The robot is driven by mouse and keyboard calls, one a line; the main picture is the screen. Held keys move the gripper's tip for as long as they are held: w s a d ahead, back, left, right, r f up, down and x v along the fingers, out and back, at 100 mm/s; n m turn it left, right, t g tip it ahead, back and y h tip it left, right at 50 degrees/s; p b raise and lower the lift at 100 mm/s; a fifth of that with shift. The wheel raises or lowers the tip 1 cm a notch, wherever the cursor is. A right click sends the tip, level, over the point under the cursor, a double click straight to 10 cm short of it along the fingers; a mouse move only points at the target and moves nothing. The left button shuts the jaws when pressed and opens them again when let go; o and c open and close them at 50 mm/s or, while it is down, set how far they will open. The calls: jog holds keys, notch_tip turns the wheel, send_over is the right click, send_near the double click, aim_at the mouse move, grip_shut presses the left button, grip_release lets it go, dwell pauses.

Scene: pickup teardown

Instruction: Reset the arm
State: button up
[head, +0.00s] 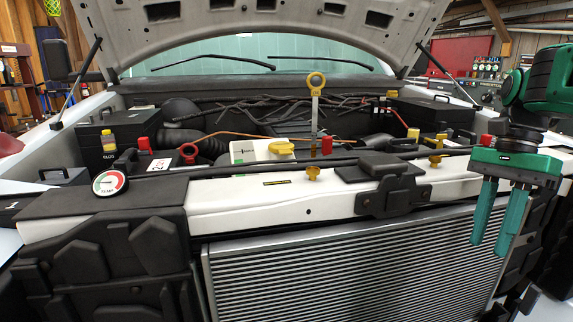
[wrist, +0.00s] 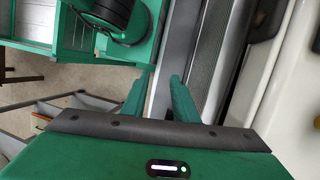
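My gripper (head: 498,222) is green and hangs at the right side of the head view, fingers pointing down in front of the radiator grille (head: 350,262). Its two fingers stand apart with nothing between them. In the wrist view the fingers of my gripper (wrist: 160,97) also show with a gap between them. My arm comes in from the right edge of the head view, with its wrist above the gripper. The arm's upper links are out of view.
The pickup's hood (head: 250,22) is propped open above the engine bay. A yellow-ringed dipstick (head: 315,100) stands up in the middle. A temperature gauge (head: 110,183), a white front crossbar (head: 250,203) and a black latch (head: 388,190) lie along the front. Open floor (wrist: 60,85) shows in the wrist view.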

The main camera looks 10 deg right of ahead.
jog(key=s+a+f+n+t+h, duration=0.1)
jog(key=s+a+f+n, duration=0.1)
jog(key=f+n, duration=0.3)
jog(key=s+a+f+n+t+h, duration=0.1)
jog(key=s+a+f+n+h, duration=0.1)
jog(key=f+n, duration=0.4)
notch_tip(320, 180, down, 4)
jog(key=shift+s+a+r, duration=0.1)
jog(key=shift+s+a, duration=0.1)
jog(key=shift+a, duration=0.15)
